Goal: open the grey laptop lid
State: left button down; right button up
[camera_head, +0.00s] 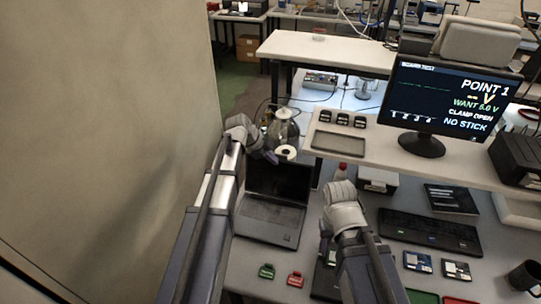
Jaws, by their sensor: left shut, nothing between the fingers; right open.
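The grey laptop sits on the bench at the centre left. Its lid (278,182) stands raised, with the dark screen facing me, and its keyboard base (268,222) lies flat on the bench. My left gripper (270,156) is shut and empty, just above the lid's top left edge; I cannot tell whether it touches the lid. My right gripper (326,250) is open and points down over the bench, to the right of the laptop. Its fingers are small and partly hidden by my own arm.
A green part (266,271) and a red part (295,280) lie in front of the laptop. A black keyboard (430,232) lies to the right. A monitor (449,97) stands on a raised shelf. A glass flask (283,128) is behind the lid. A pale wall (110,130) fills the left.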

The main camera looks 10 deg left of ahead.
pick_arm(q)
jog(key=p+v, duration=0.9)
jog(key=v, duration=0.1)
jog(key=shift+r, duration=0.35)
pick_arm(e)
notch_tip(320, 180, up, 9)
jog(key=shift+a, duration=0.3)
pick_arm(q)
jog(key=shift+w, duration=0.1)
pick_arm(e)
jog(key=shift+s, duration=0.1)
pick_arm(q)
jog(key=shift+f, duration=0.1)
